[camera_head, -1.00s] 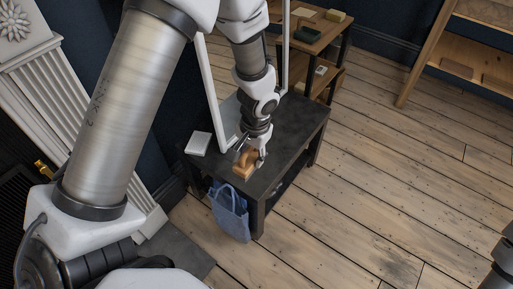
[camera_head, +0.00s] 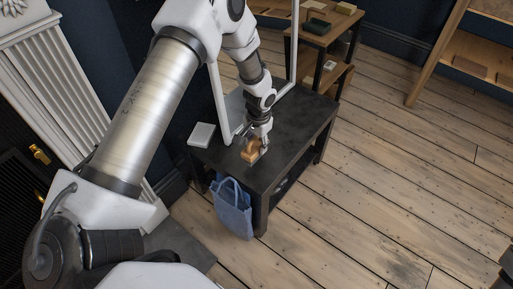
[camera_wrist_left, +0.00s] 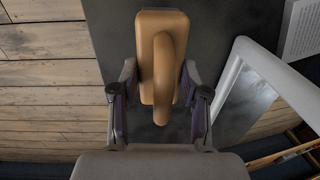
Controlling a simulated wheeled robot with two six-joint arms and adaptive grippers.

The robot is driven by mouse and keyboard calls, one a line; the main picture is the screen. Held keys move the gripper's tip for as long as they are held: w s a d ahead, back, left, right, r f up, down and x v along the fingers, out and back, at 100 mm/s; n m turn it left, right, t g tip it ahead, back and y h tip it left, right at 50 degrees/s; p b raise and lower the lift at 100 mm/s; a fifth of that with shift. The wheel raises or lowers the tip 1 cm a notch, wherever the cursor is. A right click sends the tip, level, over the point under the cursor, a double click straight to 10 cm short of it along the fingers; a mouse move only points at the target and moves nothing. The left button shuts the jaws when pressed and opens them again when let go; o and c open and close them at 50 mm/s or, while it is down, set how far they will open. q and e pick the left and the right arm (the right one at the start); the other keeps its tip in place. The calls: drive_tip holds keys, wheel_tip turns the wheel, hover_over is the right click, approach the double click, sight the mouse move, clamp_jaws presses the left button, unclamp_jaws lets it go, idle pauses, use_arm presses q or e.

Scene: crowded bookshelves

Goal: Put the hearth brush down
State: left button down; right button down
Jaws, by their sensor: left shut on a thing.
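The hearth brush (camera_head: 250,154) is a tan wooden block with a curved handle. In the left wrist view the brush (camera_wrist_left: 161,25) stretches up between the two fingers. My left gripper (camera_head: 256,140) is shut on its handle, and its fingers also show in the left wrist view (camera_wrist_left: 160,95). The brush is at the black side table's top (camera_head: 288,124), near its front left part; I cannot tell whether it touches the surface. My right gripper does not show.
A white-framed mirror (camera_head: 217,100) stands on the table behind my left arm. A white book or box (camera_head: 202,134) lies at the table's left corner. A blue bag (camera_head: 232,207) hangs at the table's front. Wooden shelves (camera_head: 466,70) stand at the right.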

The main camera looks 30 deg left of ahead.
sight(257, 145)
use_arm(q)
wheel_tip(257, 145, down, 4)
drive_tip(key=shift+w+r+b, duration=0.1)
drive_tip(key=shift+r+b, duration=0.15)
drive_tip(key=shift+b, duration=0.25)
drive_tip(key=c, duration=0.6)
unclamp_jaws()
drive_tip(key=shift+f, duration=0.1)
